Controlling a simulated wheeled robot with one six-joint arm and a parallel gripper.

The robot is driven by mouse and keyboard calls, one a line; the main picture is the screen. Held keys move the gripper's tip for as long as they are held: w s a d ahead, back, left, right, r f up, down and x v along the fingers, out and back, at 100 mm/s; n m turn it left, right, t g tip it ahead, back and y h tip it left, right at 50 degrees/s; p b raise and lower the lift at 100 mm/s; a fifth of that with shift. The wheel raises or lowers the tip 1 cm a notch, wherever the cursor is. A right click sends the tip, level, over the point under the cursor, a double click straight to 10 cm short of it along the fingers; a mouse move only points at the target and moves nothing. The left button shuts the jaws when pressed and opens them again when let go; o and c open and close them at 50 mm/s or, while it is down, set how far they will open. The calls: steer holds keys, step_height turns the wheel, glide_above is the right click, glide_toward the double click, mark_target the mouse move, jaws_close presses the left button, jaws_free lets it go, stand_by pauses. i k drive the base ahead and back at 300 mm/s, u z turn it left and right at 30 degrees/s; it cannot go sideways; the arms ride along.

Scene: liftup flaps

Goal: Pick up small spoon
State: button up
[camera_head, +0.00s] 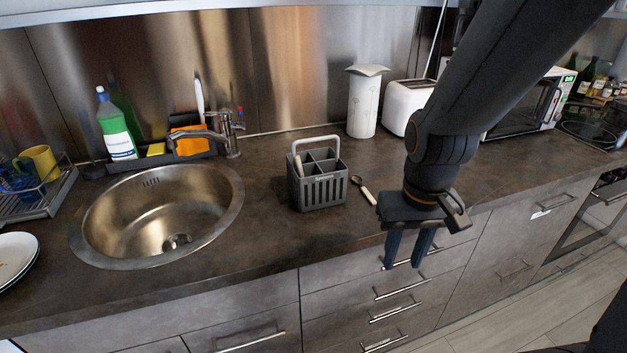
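The small spoon (363,189) lies flat on the dark countertop (290,232), just right of a grey cutlery caddy. It has a dark bowl end towards the back and a pale handle towards the front. My gripper (403,266) points down in front of the counter's front edge, to the right of and nearer than the spoon. Its two dark fingers are apart with nothing visible between them. The spoon is not touched by the gripper.
The grey caddy (318,183) with a white handle stands close left of the spoon. A sink (160,215) is further left. A white canister (363,104), a toaster (404,105) and a microwave (530,106) stand at the back. Drawers with bar handles (400,288) lie below the edge.

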mark_target(358, 179)
steer(key=z, duration=0.4)
steer(key=k, duration=0.9)
steer(key=z, duration=1)
steer(key=i, duration=0.8)
steer(key=u, duration=1.25)
steer(key=i, duration=0.8)
steer(key=u, duration=0.7)
